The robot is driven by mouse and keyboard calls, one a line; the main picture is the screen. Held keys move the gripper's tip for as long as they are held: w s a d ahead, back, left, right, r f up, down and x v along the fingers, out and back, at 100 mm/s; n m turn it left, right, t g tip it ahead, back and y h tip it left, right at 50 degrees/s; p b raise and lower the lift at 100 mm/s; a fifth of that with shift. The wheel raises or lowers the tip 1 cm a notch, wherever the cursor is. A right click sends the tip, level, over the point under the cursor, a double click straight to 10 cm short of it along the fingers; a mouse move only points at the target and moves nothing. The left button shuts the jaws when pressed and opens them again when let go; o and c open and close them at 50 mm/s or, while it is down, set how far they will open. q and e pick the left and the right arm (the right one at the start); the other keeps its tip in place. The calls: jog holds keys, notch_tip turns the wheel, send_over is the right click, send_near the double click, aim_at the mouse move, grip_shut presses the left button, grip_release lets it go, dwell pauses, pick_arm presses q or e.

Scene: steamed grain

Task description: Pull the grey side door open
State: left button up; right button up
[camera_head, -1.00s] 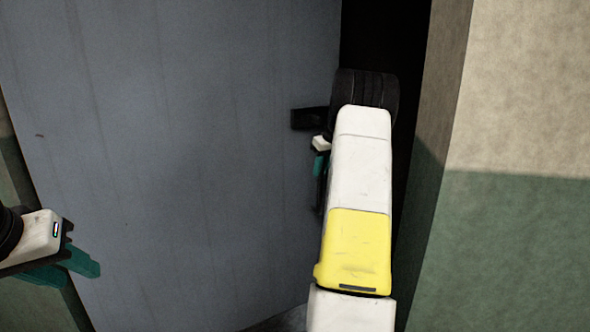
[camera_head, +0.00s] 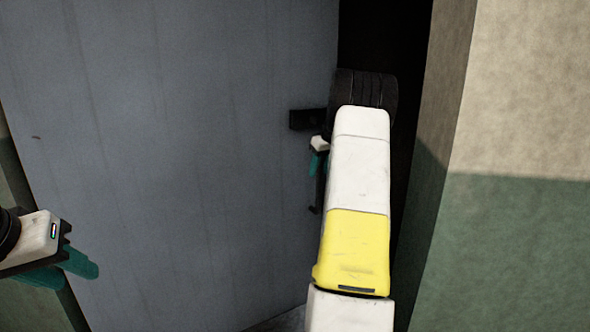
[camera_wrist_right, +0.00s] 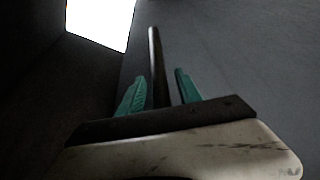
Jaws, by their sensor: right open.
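The grey side door (camera_head: 190,150) fills the left and middle of the head view and stands partly open, with a dark gap (camera_head: 385,40) along its right edge. A dark handle mount (camera_head: 308,120) sits near that edge. My right gripper (camera_head: 318,165) is beside the mount, partly hidden by my arm. In the right wrist view, the dark handle bar (camera_wrist_right: 158,75) passes between the two teal fingers of my right gripper (camera_wrist_right: 160,92), which are apart. My left gripper (camera_head: 65,270) is at the lower left, in front of the door's left side, its teal fingers seen from the side.
A beige and green wall (camera_head: 510,230) stands to the right of the gap, close to my right arm. A bright opening (camera_wrist_right: 100,20) shows at the upper left of the right wrist view. A patch of floor (camera_head: 285,320) shows below the door.

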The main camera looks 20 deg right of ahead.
jog(key=v, duration=0.7)
jog(key=shift+r, duration=0.25)
jog(key=shift+s, duration=0.15)
jog(key=shift+s, duration=0.1)
